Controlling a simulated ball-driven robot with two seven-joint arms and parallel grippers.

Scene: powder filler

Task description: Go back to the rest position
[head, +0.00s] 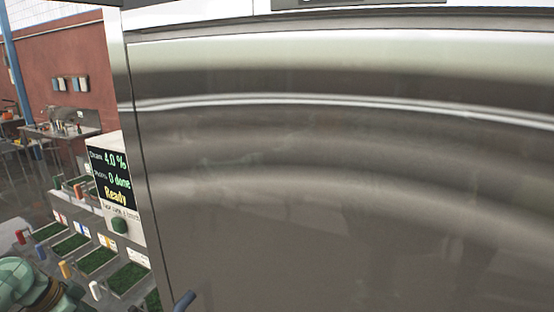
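Neither of my grippers can be made out in the head view. A rounded teal-green part (28,282) with dark brown bands shows at the bottom left corner; I cannot tell whether it is part of my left arm. A large stainless steel panel (350,200) fills most of the view, very close in front. A display (111,178) at its left edge reads about 4.0 %, 0 done and Ready. A green button (119,225) sits below the display.
Several trays with green filling (96,261) stand at the lower left, with coloured cylinders (66,269) beside them. A blue handle end (184,301) shows at the bottom edge. A bench (55,132) stands farther back by a red wall (60,60).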

